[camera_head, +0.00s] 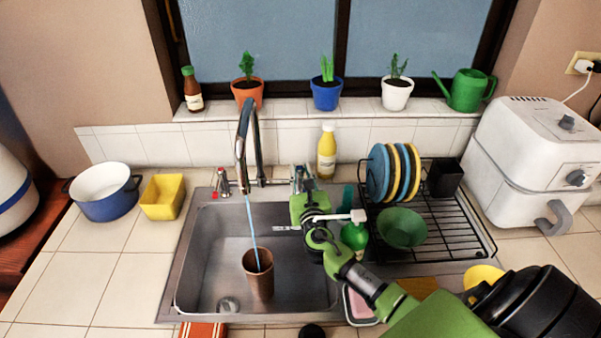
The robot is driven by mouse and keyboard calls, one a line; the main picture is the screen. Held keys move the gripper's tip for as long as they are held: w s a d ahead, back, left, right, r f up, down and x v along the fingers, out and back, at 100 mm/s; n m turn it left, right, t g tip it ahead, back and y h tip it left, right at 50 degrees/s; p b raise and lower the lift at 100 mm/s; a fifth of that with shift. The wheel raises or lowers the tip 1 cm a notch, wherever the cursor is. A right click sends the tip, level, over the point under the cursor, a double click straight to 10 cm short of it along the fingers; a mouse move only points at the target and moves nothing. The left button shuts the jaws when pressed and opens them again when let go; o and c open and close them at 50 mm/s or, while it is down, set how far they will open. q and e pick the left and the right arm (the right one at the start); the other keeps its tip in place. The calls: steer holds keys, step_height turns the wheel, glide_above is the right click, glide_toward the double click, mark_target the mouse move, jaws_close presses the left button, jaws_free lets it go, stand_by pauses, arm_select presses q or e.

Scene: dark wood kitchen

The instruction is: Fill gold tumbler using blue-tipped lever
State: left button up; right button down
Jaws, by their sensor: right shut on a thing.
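The gold tumbler (259,277), a brownish-gold cup, stands in the sink under the tap (243,140). A blue stream of water (253,230) runs from the spout into its mouth; the level inside cannot be seen. My right gripper (299,178) reaches over the sink to the right side of the tap base and is shut on the lever there. The other lever, red-tipped (222,182), stands free at the left of the tap. My left gripper is not in view.
A drying rack (452,225) with plates, a green bowl (402,228) and a green bottle (354,238) are right of the sink. A yellow bottle (327,152) stands behind my gripper. A blue pot (105,192) and yellow container (162,197) stand left. The left sink floor is clear.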

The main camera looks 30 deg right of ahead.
steer(key=c, duration=2.1)
jaws_free()
steer(key=shift+c, duration=0.2)
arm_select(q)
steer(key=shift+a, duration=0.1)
